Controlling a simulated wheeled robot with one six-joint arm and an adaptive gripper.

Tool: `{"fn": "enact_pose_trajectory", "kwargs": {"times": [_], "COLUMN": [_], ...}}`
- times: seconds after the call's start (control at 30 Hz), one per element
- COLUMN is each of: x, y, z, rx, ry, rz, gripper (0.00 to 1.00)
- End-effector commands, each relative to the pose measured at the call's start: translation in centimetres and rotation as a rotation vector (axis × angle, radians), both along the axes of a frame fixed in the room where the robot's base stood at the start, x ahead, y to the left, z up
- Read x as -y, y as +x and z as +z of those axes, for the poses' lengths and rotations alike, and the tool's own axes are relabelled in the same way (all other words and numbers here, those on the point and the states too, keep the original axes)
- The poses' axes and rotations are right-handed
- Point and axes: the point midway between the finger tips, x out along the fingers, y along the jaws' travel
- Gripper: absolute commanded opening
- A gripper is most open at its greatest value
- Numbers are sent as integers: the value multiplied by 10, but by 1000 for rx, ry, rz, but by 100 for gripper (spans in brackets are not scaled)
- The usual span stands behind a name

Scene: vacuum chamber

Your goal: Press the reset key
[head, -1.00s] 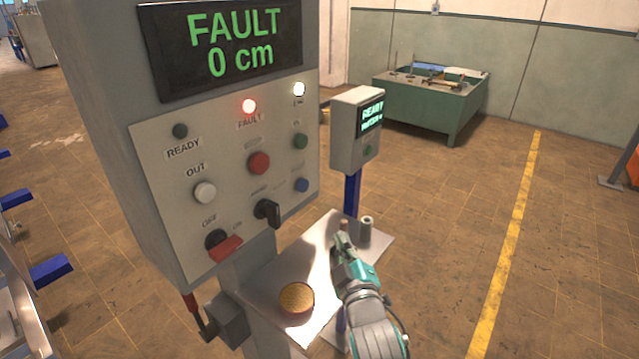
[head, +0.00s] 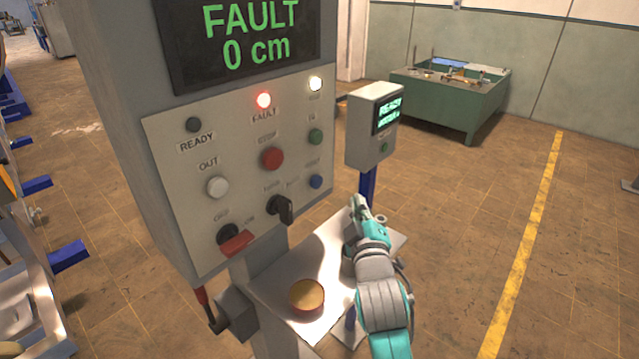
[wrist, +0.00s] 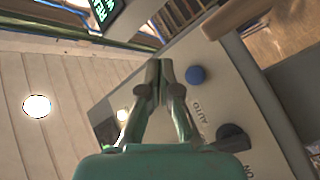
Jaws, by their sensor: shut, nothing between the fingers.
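The grey control cabinet's panel (head: 165,142) carries several buttons and lamps. A blue button (head: 316,181) sits at its lower right; its label is too small to read. The blue button (wrist: 196,75) also shows in the wrist view, just right of my fingertips, with a gap between. My gripper (head: 357,203) is shut and empty, to the right of the panel and below the small display box. In the wrist view my gripper (wrist: 160,67) has its fingertips together beside the panel's edge. No button is seen touched.
The screen (head: 245,35) reads FAULT 0 cm, and the red FAULT lamp (head: 264,100) is lit. A mode knob (head: 280,207) sticks out left of the gripper. A shelf (head: 325,255) with a round tin (head: 307,296) lies below. A small display box (head: 360,125) stands behind.

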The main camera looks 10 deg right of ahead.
Motion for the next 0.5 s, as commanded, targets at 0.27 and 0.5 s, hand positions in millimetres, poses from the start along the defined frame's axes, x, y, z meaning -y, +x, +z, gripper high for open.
{"fn": "enact_pose_trajectory", "kwargs": {"times": [0.27, 0.5], "x": [-22, -37], "y": [29, 50], "z": [1, 1], "rx": [1, 1], "ry": [0, 0], "rz": [2, 2], "gripper": [0, 0]}}
